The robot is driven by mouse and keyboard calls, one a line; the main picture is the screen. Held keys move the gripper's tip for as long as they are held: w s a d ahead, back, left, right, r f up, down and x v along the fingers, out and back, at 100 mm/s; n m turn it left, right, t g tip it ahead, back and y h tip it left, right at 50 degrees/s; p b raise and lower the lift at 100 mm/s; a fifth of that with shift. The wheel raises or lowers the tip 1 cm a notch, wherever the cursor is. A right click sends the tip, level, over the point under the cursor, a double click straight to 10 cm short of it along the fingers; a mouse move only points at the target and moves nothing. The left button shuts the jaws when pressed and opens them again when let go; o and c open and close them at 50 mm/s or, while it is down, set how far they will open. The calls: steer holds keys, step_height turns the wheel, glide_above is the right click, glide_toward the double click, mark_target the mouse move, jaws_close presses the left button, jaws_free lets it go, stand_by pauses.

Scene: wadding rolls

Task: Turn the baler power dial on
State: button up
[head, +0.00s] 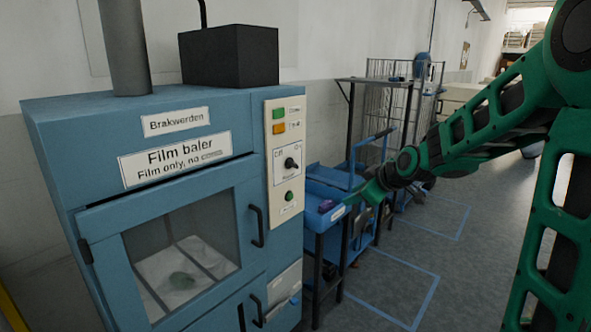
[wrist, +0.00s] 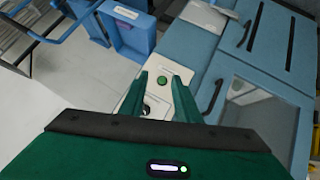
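The blue film baler (head: 190,110) stands at the left in the head view. Its cream control panel (head: 270,200) carries a black power dial (head: 291,163) on a white label with markings at both upper corners; its setting is too small to read surely. My gripper (head: 352,202) is to the right of the panel, apart from it. In the wrist view my gripper (wrist: 162,76) is open and empty, with a gap between its green fingers. The panel shows through this gap, with a green button (wrist: 162,81) and the partly hidden dial (wrist: 147,111).
The baler door handle (head: 257,226) sticks out left of the panel. A blue cart (head: 325,212) stands close on the baler's right, behind my gripper. A wire cage trolley (head: 390,95) is further back.

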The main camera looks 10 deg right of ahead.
mark_target(296, 165)
steer(key=w+a+n+t+y, duration=0.1)
steer(key=w+a, duration=0.2)
steer(key=w, duration=0.4)
steer(key=w+a+r+n+t+y, duration=0.1)
steer(key=w+a+n, duration=0.1)
steer(key=w+a, duration=0.2)
steer(key=w+a+n+t+y, duration=0.1)
steer(key=w+a, duration=0.3)
steer(key=w, duration=0.7)
steer(key=shift+r+n+t, duration=0.2)
steer(key=shift+n+t, duration=0.4)
